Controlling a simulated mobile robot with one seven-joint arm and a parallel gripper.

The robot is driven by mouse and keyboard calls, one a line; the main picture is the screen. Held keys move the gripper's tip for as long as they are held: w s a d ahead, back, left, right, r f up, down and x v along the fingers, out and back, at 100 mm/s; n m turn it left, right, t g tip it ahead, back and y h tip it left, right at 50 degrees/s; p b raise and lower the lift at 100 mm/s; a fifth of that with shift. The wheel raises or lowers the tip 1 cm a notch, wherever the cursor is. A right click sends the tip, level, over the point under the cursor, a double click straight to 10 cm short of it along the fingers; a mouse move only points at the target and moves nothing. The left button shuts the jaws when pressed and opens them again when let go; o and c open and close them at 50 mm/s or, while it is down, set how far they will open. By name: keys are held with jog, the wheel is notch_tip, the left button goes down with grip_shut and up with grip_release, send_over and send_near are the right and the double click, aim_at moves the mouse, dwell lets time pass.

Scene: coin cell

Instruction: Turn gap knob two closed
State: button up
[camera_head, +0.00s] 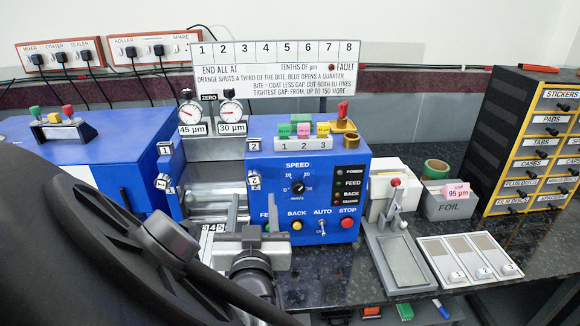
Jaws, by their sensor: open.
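The roller machine is a blue housing (350,165) with silver rollers (208,196) at its left. Gap knob two (254,180), a small pale knob, sits on the housing's left edge under a label "2" (254,145). A similar knob (163,182) sits under label "1" at the left. Two dials above read 45 µm (192,117) and 30 µm (231,115). My gripper (254,228) is open in front of the rollers, below knob two and apart from it in the picture. My arm hides the machine's lower left and part of its front buttons.
The SPEED dial (298,187) and several buttons are close to my gripper. A sign (275,65) stands behind.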

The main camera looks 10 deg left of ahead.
aim_at(255, 180)
jog(key=x, duration=0.8)
jog(key=shift+w+b, duration=0.1)
jog(key=shift+b, duration=0.2)
jog(key=c, duration=1)
